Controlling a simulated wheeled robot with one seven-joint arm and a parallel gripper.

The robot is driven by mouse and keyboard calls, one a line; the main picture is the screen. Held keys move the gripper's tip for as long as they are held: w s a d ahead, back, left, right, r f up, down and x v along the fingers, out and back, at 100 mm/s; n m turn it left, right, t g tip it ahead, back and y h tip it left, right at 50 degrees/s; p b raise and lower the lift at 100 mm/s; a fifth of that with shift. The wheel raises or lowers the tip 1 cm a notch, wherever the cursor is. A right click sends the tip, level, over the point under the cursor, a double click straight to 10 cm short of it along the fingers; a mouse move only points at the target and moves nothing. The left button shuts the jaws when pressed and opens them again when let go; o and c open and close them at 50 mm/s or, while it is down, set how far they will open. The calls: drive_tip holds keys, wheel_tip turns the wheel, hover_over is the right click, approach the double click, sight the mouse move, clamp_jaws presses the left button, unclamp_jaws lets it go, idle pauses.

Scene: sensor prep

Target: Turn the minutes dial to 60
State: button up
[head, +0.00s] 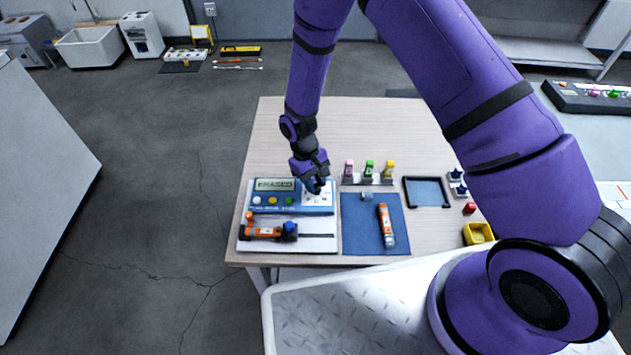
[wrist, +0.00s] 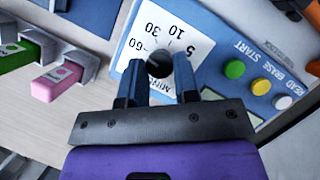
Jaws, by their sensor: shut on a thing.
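The minutes dial is a dark round knob (wrist: 182,72) on a white scale plate (wrist: 150,32) printed with 5, 10, 30 and 60. My gripper (wrist: 160,88) is at the dial in the wrist view, its two blue fingers on either side of the knob and shut on it. In the head view my gripper (head: 316,188) reaches down onto the right end of the blue device (head: 290,209) and hides most of the dial.
Yellow, green and white buttons (wrist: 259,86) line the device beside the dial. A rack with pink, green and yellow pieces (head: 368,180) stands close to the right.

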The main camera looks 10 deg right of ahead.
drive_tip(key=shift+n, duration=0.6)
drive_tip(key=shift+h, duration=0.3)
drive_tip(key=o, duration=0.9)
drive_tip(key=v, duration=1)
drive_tip(key=shift+a+r, duration=0.1)
drive_tip(key=shift+r, duration=0.35)
